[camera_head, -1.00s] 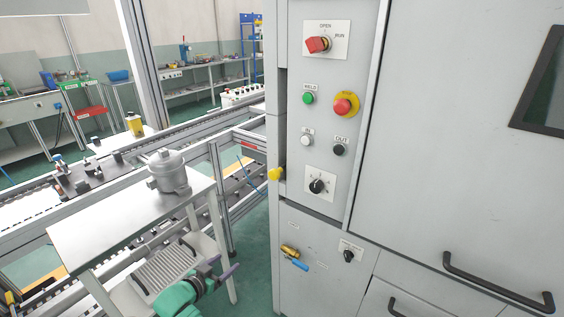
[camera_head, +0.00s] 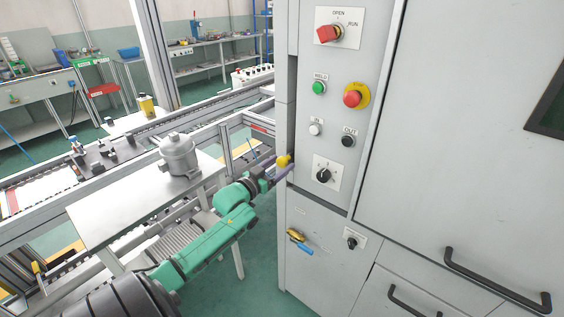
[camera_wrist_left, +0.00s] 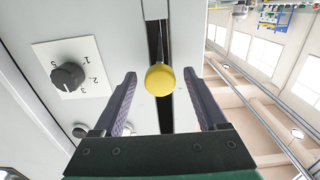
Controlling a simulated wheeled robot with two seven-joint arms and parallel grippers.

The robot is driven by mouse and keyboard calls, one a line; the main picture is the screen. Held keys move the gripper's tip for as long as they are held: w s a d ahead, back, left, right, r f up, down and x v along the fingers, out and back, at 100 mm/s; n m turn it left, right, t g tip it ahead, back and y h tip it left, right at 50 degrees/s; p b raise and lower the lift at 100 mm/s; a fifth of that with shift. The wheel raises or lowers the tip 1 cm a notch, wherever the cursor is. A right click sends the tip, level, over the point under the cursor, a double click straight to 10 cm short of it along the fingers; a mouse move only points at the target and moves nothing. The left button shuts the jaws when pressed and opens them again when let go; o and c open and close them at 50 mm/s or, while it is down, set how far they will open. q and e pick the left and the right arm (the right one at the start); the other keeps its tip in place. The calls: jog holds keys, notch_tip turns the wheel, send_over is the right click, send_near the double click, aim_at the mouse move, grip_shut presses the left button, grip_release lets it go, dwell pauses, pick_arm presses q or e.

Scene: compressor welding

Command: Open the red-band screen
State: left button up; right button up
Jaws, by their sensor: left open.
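A yellow ball knob (camera_head: 283,160) sticks out at the left edge of the grey cabinet, beside a narrow dark slot. In the left wrist view the knob (camera_wrist_left: 160,80) lies between the two fingers, with a gap on each side. My left gripper (camera_head: 276,169) is open, its purple fingers around the knob and seemingly not touching it. The slot (camera_wrist_left: 154,45) runs along the cabinet edge behind the knob. No screen with a red band can be made out clearly. My right gripper is not in view.
The cabinet's panel (camera_head: 330,110) carries a red selector, a green button, a red stop button and a black dial (camera_head: 323,175). A brass valve with a blue lever (camera_head: 300,245) sits below. A metal pot (camera_head: 178,157) stands on a small table (camera_head: 105,208) at left.

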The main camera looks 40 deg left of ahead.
pick_arm(q)
jog(key=shift+w, duration=0.75)
grip_shut()
dwell(0.9)
